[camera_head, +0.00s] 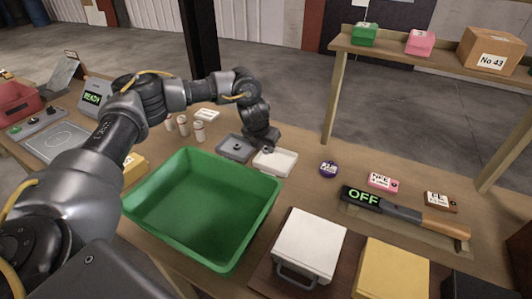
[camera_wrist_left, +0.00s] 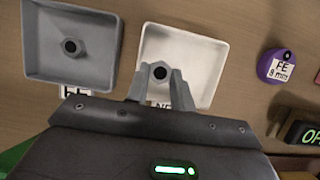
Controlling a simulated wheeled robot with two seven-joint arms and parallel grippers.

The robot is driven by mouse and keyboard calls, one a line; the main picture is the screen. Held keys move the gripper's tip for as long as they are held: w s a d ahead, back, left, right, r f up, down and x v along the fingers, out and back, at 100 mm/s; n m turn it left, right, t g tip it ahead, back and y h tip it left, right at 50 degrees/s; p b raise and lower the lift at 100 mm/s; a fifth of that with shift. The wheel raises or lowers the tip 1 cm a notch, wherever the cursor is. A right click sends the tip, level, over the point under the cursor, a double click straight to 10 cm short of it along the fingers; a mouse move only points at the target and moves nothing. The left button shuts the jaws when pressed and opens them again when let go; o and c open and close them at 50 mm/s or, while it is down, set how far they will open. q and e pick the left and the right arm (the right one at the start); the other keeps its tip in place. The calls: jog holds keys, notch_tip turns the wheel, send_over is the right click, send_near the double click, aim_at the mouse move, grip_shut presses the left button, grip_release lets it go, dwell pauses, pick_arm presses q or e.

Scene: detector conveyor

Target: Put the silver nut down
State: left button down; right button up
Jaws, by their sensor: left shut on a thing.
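My left gripper (camera_head: 262,146) is low over the near-left side of a white square tray (camera_head: 279,166). In the left wrist view its fingers (camera_wrist_left: 160,84) are shut on a small silver nut (camera_wrist_left: 159,71) with a dark hole. The nut shows against the floor of the white tray (camera_wrist_left: 205,58); I cannot tell whether it touches it. A grey square tray (camera_head: 224,153) stands just left of the white one, and also shows in the left wrist view (camera_wrist_left: 100,28). A dark nut (camera_wrist_left: 71,47) lies in it. My right gripper is not in view.
A large green bin (camera_head: 205,215) stands in front of the trays. Several small white cylinders (camera_head: 184,126) stand left of them. A purple round item (camera_head: 328,169) and a detector wand marked OFF (camera_head: 400,208) lie to the right. A shelf (camera_head: 430,58) holds boxes behind.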

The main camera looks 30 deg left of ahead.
aim_at(265, 151)
pick_arm(q)
jog(key=shift+w+d+f+p, duration=0.15)
jog(key=shift+f+p, duration=0.15)
jog(key=shift+f, duration=0.15)
notch_tip(265, 151, down, 2)
jog(key=shift+f+p, duration=0.1)
jog(key=shift+p, duration=0.35)
jog(key=shift+w+f, duration=0.1)
jog(key=shift+f, duration=0.15)
jog(key=shift+f, duration=0.2)
jog(key=c, duration=1.5)
grip_release()
jog(key=shift+r, duration=0.1)
